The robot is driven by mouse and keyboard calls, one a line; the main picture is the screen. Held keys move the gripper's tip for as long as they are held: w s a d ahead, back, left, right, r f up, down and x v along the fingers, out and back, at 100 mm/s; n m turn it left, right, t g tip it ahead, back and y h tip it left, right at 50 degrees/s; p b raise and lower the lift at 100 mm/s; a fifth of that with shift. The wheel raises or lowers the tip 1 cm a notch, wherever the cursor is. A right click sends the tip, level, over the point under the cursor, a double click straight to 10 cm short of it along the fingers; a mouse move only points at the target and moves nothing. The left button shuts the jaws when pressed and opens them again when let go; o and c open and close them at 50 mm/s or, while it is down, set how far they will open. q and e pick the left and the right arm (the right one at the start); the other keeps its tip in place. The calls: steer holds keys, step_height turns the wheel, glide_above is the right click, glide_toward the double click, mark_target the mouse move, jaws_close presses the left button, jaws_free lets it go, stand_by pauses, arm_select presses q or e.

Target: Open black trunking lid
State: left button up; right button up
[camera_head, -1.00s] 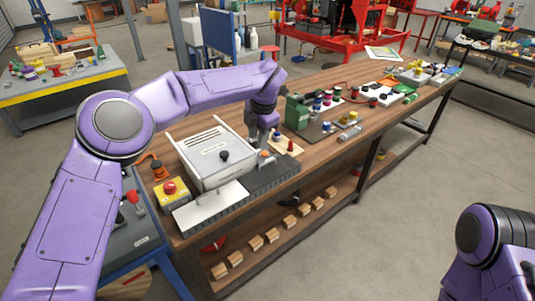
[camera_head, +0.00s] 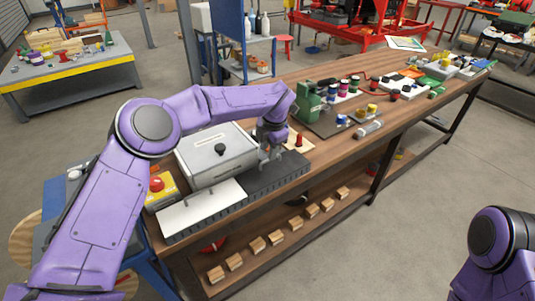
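The trunking runs along the front edge of the wooden bench, with slotted sides. Its right stretch has a black top (camera_head: 284,177). Its left stretch has a white top (camera_head: 203,207). My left gripper (camera_head: 270,160) points down just above the back edge of the black stretch, right of the grey box. Its fingers look apart with nothing seen between them. I cannot tell whether a fingertip touches the black top. My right gripper is out of view; only part of the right arm shows at lower right.
A grey box with a black knob (camera_head: 219,150) stands behind the trunking. A yellow box with a red button (camera_head: 158,188) is at its left. A small wooden block with a red peg (camera_head: 299,142) and a green device (camera_head: 308,104) stand right of the gripper. Wooden blocks line the lower shelf.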

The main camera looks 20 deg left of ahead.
mark_target(267, 160)
arm_select(q)
steer(key=f, duration=0.4)
steer(key=shift+w+a, duration=0.35)
jaws_close()
stand_by(1.0)
